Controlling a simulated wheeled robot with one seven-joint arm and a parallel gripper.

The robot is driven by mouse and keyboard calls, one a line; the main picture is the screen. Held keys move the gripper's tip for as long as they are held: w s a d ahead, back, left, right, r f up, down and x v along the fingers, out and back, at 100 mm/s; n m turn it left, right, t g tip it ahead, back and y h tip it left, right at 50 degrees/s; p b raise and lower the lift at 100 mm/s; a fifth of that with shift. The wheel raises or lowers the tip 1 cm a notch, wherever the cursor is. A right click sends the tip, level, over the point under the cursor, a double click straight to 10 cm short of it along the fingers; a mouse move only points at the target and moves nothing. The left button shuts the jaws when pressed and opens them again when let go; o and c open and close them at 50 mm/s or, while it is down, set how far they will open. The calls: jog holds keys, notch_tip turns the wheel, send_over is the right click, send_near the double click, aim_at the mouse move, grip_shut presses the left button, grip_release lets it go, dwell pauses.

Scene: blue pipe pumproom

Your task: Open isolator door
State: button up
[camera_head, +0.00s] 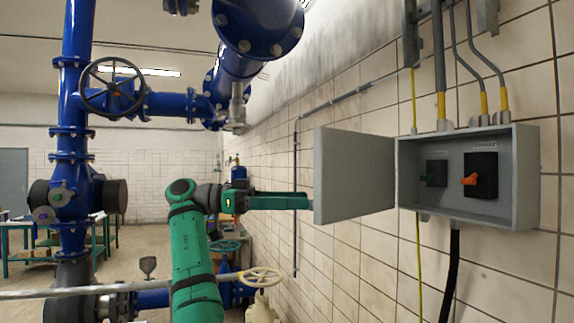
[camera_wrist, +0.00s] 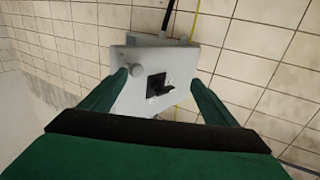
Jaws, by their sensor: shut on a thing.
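The grey isolator box (camera_head: 522,180) is fixed to the tiled wall at the right in the head view. Its grey door (camera_head: 350,175) stands swung open to the left, inner face showing. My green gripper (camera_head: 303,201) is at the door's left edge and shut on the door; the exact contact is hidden. In the wrist view the gripper (camera_wrist: 158,80) has its fingers either side of a grey panel (camera_wrist: 190,65) with a black handle (camera_wrist: 160,86) and round knob.
Grey conduits (camera_head: 438,60) run up from the box and a black cable (camera_head: 450,270) hangs below it. Blue pipes with a valve handwheel (camera_head: 112,88) stand at the left. A cream handwheel (camera_head: 262,276) is low near my arm. Wall left of the door is mostly bare.

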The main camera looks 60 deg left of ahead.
jog(key=shift+w+d+r, duration=0.1)
jog(key=shift+w+r, duration=0.15)
jog(key=shift+r, duration=0.7)
jog(key=shift+c, duration=0.4)
jog(key=shift+w+d+r, duration=0.1)
jog(key=shift+r, duration=0.25)
jog(key=c, duration=0.6)
jog(key=s+d+r, duration=0.6)
jog(key=d+r, duration=0.1)
jog(key=s+d+r, duration=0.3)
jog(key=shift+s+d+r, duration=0.2)
jog(key=shift+s+d, duration=0.05)
jog(key=shift+d, duration=0.1)
